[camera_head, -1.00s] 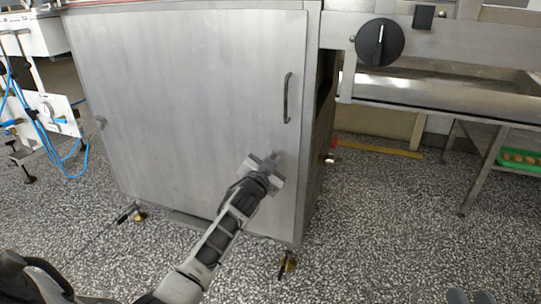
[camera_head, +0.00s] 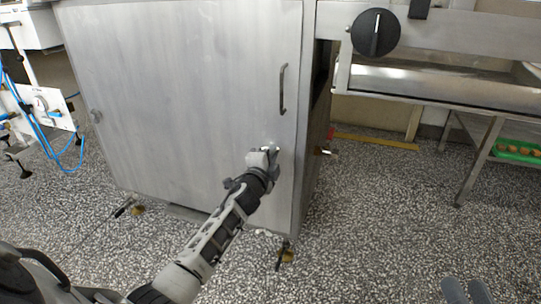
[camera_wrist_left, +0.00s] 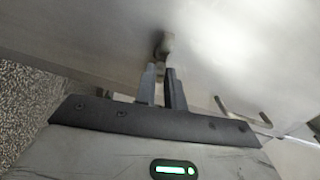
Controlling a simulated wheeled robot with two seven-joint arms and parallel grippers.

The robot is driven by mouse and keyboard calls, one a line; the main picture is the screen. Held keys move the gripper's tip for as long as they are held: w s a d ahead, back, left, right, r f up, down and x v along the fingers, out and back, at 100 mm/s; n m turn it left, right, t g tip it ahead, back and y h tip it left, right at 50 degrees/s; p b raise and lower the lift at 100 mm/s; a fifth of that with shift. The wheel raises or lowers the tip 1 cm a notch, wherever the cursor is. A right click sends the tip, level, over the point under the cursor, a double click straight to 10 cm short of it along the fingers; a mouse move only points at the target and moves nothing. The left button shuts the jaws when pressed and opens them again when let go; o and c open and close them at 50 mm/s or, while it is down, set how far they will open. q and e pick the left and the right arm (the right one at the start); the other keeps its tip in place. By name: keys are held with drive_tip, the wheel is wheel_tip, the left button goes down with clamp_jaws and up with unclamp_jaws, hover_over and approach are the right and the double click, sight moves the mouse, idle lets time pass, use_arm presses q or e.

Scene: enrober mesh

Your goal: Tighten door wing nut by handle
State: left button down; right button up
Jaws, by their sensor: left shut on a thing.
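The steel door (camera_head: 190,100) of the cabinet is closed and has a dark upright handle (camera_head: 283,90) near its right edge. The small wing nut (camera_wrist_left: 165,44) sits on the door surface below that handle and is mostly hidden by the gripper in the head view. My left gripper (camera_head: 268,152) reaches it from the front. In the wrist view my left gripper (camera_wrist_left: 165,74) is shut on the near end of the wing nut, with its fingers slightly apart around it.
A black rotary knob (camera_head: 376,33) is on the machine frame at the upper right. A small pipe fitting (camera_head: 322,151) sticks out from the cabinet's right side. Blue hoses (camera_head: 40,125) hang at the left. The speckled floor (camera_head: 380,220) in front is clear.

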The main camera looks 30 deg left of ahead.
use_arm(q)
drive_tip(key=shift+f+m, duration=0.2)
drive_tip(key=shift+m, duration=0.7)
use_arm(e)
drive_tip(key=shift+w+r, duration=0.1)
drive_tip(key=shift+r, duration=0.15)
use_arm(q)
drive_tip(key=c, duration=1.5)
unclamp_jaws()
